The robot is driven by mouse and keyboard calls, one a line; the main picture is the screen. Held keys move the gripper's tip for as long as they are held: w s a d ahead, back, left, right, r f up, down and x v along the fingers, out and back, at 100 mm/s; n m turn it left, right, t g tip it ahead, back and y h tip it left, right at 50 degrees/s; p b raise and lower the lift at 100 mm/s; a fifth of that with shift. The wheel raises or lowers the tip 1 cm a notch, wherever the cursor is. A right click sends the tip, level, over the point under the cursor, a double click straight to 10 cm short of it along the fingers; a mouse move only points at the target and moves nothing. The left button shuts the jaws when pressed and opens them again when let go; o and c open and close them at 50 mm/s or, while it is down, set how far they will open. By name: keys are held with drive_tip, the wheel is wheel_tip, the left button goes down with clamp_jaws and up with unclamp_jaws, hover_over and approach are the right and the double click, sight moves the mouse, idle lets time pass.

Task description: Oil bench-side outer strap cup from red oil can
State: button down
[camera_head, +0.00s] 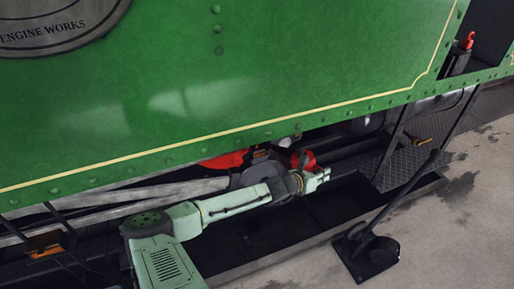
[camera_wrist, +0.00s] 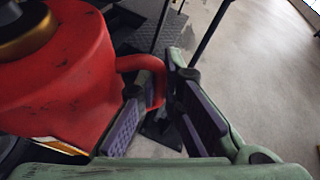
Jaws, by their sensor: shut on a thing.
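The red oil can (camera_head: 303,158) is in my gripper (camera_head: 316,178), under the lower edge of the green tram side. In the wrist view the can (camera_wrist: 75,75) fills the left, with a brass-coloured collar (camera_wrist: 25,30) on top. Its red handle (camera_wrist: 157,95) passes between the purple-padded fingers of my gripper (camera_wrist: 160,78), which are shut on it. The can looks roughly upright in the head view. Its spout cannot be made out. The outer strap cup cannot be made out among the dark rods and gear.
The green side panel (camera_head: 230,85) hangs low over my arm. A red part (camera_head: 224,160) shows beneath it. A chequered step plate (camera_head: 410,148) and dark post with a foot plate (camera_head: 368,255) stand to the right. A red-topped object (camera_head: 467,42) sits in the cab opening. Paved floor (camera_head: 465,200) is clear.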

drive_tip(key=shift+f+b, duration=0.65)
drive_tip(key=shift+b, duration=0.05)
drive_tip(key=shift+r, duration=0.1)
idle(1.1)
drive_tip(key=shift+r+p, duration=0.7)
drive_tip(key=shift+r, duration=0.55)
drive_tip(key=f+b, duration=0.1)
drive_tip(key=f, duration=0.1)
drive_tip(key=f+m+y+b, duration=0.1)
drive_tip(key=f+b, duration=0.1)
drive_tip(key=f+m+t+b, duration=0.1)
drive_tip(key=f+b, duration=0.1)
drive_tip(key=shift+w+a+f, duration=0.25)
drive_tip(key=shift+w, duration=0.05)
drive_tip(key=shift+f, duration=0.1)
